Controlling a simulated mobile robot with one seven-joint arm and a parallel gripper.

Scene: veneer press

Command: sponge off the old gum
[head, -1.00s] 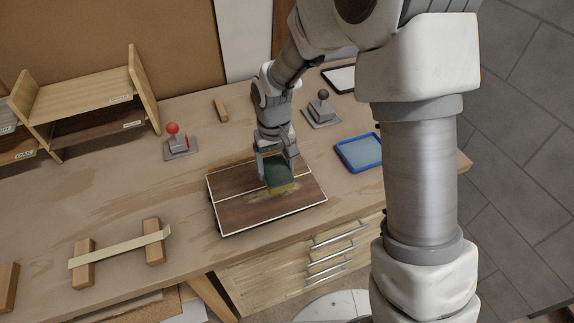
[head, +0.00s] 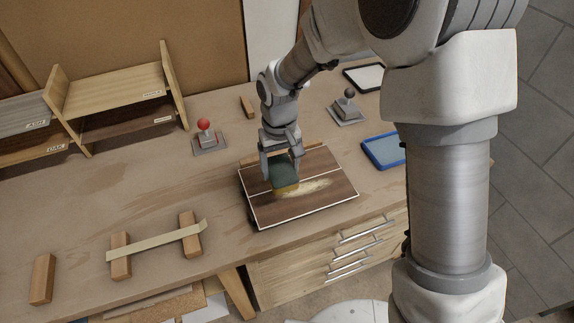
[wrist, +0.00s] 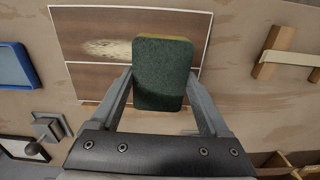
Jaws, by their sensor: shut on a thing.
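My gripper (head: 281,165) is shut on a sponge, dark green on one face and yellow on the other (head: 286,175). In the wrist view the sponge (wrist: 162,75) stands between the two fingers (wrist: 160,95). The sponge is over the brown veneer panel (head: 318,207), close to or on its surface; exact contact is hidden. The panel has white edges and a pale line across it. A pale, streaky patch of gum (head: 305,188) lies on the panel to the right of the sponge. It also shows in the wrist view (wrist: 107,48), beside the sponge.
A blue-rimmed tray (head: 368,157) lies right of the panel. A red-knobbed lever (head: 205,128) and a grey-knobbed one (head: 348,95) stand behind. A pale strip (head: 155,241) rests across two wooden blocks at front left. Labelled shelves (head: 120,95) stand at back left.

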